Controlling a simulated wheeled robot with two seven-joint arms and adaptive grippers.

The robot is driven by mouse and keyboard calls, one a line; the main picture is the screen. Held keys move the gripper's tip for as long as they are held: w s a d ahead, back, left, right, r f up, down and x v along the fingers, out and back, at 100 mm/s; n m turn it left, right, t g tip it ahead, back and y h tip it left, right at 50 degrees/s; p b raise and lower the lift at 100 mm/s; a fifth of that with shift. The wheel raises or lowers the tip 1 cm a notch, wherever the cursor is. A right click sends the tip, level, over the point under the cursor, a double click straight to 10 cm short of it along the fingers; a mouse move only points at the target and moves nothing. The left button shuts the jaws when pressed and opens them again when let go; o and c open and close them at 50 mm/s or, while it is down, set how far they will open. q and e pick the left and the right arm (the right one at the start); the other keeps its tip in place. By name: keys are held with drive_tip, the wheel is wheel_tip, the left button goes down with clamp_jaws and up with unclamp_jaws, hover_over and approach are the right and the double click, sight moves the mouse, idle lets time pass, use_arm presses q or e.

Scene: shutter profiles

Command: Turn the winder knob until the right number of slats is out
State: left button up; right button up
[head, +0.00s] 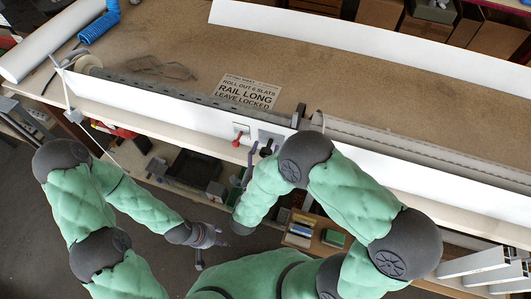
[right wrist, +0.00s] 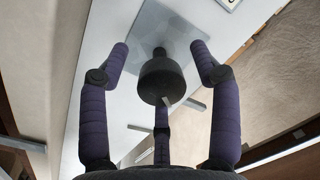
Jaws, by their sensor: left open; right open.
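The winder knob (right wrist: 162,80) is black and round-ended, standing out from a grey plate (right wrist: 150,35) in the right wrist view. In the head view the dark knob (head: 267,151) is small and partly covered by my right arm. My right gripper (right wrist: 160,62) is open, with purple fingers on either side of the knob and gaps showing. My left gripper (head: 205,240) is open and empty, low over the floor. A red lever (head: 237,140) sits on a white plate left of the knob. Grey slats (head: 400,145) lie along the rail at the right.
The brown bench top (head: 170,40) is mostly clear. A blue hose (head: 100,22) lies at the far left. Shelves with bins (head: 190,168) stand under the bench.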

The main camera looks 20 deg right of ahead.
drive_tip(key=c, duration=1.1)
drive_tip(key=shift+c, duration=0.2)
drive_tip(key=shift+m, duration=0.4)
